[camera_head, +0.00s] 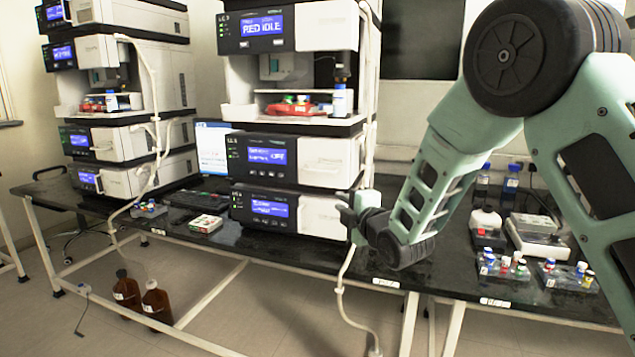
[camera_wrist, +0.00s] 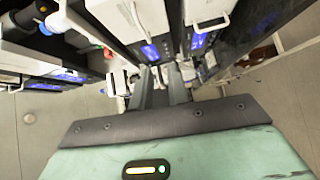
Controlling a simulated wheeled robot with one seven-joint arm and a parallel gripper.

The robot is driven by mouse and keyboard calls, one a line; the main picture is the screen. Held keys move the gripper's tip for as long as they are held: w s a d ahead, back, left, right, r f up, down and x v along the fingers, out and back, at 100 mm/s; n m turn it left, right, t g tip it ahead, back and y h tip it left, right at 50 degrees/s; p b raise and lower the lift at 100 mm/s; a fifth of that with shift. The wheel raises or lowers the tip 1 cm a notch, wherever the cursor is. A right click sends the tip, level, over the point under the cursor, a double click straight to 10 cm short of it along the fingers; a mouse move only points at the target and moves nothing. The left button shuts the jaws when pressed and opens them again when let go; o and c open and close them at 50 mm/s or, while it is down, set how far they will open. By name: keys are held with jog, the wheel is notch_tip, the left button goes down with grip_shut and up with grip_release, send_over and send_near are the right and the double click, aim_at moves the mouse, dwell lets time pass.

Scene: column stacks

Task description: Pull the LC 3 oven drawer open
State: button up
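The middle instrument stack has two wide modules on the bench, each with a blue screen and a white front panel: an upper one (camera_head: 262,158) and a lower one (camera_head: 262,210). The small labels are too blurred to tell surely which is the LC 3 oven. No drawer visibly stands out. My gripper (camera_head: 350,212) is at the right edge of the lower module's white front (camera_head: 318,216). In the wrist view its two fingers (camera_wrist: 161,82) are apart, pointing at the stack's white and dark fronts. I see nothing clearly held; contact with a handle cannot be told.
A second stack (camera_head: 125,185) stands to the left. A keyboard (camera_head: 190,200), a small box (camera_head: 206,223) and a vial rack (camera_head: 149,210) lie between. Vial racks (camera_head: 503,267) and a balance (camera_head: 540,235) are on the right. A white tube (camera_head: 341,290) hangs before the bench near my gripper.

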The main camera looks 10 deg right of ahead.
jog(key=w+d+n+t, duration=0.1)
jog(key=d+n, duration=0.1)
jog(key=p, duration=0.3)
send_near(317, 171)
jog(key=shift+t, duration=0.4)
jog(key=x, duration=0.7)
jog(key=f+x, duration=0.1)
jog(key=x, duration=0.2)
jog(key=shift+w, duration=0.2)
jog(key=shift+y+b, duration=0.3)
jog(key=shift+y, duration=0.1)
grip_shut()
